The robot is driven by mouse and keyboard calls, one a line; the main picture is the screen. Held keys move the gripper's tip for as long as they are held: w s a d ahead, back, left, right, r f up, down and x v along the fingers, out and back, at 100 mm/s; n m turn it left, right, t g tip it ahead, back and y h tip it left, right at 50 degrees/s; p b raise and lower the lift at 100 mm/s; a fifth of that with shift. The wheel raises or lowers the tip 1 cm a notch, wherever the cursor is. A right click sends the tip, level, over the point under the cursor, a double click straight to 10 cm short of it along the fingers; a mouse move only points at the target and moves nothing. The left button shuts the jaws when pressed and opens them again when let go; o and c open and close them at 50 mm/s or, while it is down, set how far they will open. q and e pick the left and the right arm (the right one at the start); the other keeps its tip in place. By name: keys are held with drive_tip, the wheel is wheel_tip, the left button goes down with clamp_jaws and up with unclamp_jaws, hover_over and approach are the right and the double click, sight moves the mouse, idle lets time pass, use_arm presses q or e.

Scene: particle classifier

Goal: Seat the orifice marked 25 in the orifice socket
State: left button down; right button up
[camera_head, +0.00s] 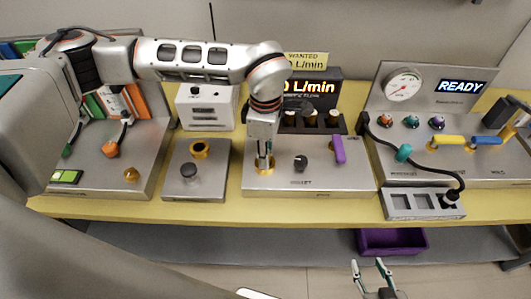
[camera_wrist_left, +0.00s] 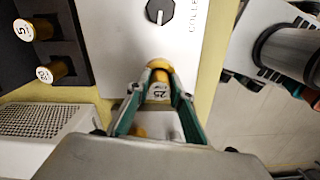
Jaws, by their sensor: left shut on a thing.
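My left gripper (camera_head: 264,162) points down over the gold orifice socket (camera_head: 265,169) at the left of the middle metal panel. In the left wrist view, its green fingers (camera_wrist_left: 160,97) are shut on the orifice marked 25 (camera_wrist_left: 160,90), which has a white labelled cap. Gold metal (camera_wrist_left: 160,64) shows just beyond the cap; I cannot tell whether the orifice sits inside the socket or just above it. The fingers hide much of the socket. My right gripper (camera_head: 368,264) is open and empty, low in front of the bench.
A dark rack (camera_head: 313,123) with other orifices stands behind the panel. The panel also carries a black knob (camera_head: 300,162) and a purple lever (camera_head: 339,149). A purple bin (camera_head: 392,241) sits on the lower shelf. A grey slotted tray (camera_head: 424,204) lies to the right.

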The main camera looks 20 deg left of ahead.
use_arm(q)
drive_tip(key=c, duration=1.8)
unclamp_jaws()
drive_tip(key=shift+r, duration=0.25)
wheel_tip(320, 180, up, 12)
drive_tip(key=shift+f+b, duration=0.1)
drive_tip(key=shift+b, duration=0.2)
drive_tip(key=shift+s, duration=0.1)
